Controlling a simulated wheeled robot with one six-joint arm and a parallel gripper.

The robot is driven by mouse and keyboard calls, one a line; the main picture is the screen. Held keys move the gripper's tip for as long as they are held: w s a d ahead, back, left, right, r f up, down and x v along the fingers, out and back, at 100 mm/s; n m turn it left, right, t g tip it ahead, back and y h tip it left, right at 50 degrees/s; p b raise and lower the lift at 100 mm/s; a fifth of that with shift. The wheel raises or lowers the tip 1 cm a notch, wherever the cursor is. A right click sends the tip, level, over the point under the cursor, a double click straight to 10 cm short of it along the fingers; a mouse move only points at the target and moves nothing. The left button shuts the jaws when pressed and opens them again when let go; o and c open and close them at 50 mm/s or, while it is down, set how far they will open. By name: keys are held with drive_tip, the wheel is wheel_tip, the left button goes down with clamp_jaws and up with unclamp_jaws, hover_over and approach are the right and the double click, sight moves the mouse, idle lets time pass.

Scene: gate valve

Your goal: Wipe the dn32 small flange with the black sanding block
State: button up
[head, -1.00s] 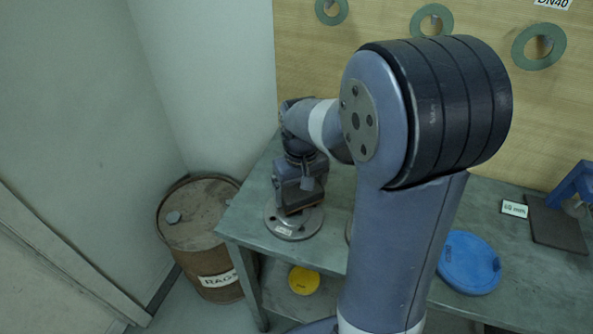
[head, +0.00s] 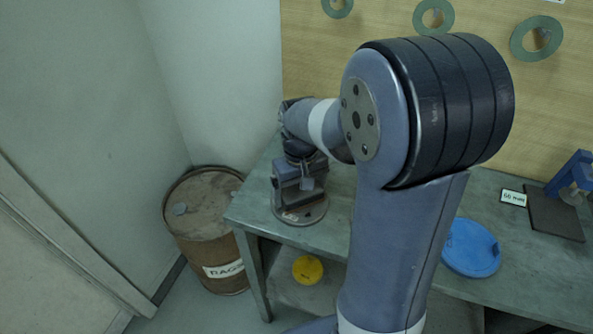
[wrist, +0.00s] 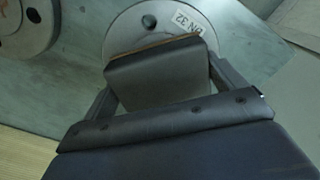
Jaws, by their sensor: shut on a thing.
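The dn32 small flange (head: 316,211), a round grey disc, lies on the bench near its left end. In the wrist view the flange (wrist: 125,32) shows its DN 32 label and a bolt hole at the top. My gripper (wrist: 160,78) is shut on the black sanding block (wrist: 158,85), a dark block with a thin brown edge, between its two fingers. The block covers the near part of the flange. In the head view my gripper (head: 292,190) points down over the flange. I cannot tell whether the block touches the flange face.
Another flange (wrist: 28,30) lies nearby in the wrist view. A blue disc (head: 470,248), a number sign (head: 512,197) and a dark pad (head: 553,214) are farther right on the bench. A rags drum (head: 205,235) stands left of the bench; a yellow disc (head: 308,270) is below.

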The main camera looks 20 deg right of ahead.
wheel_tip(320, 180, up, 3)
drive_tip(key=shift+a+p, duration=0.1)
drive_tip(key=shift+p, duration=0.75)
drive_tip(key=shift+r+p, duration=0.3)
drive_tip(key=shift+p, duration=0.05)
wheel_tip(320, 180, up, 5)
drive_tip(key=p, duration=0.4)
drive_tip(key=shift+f, duration=0.15)
drive_tip(key=shift+p, duration=0.6)
drive_tip(key=shift+p, duration=0.3)
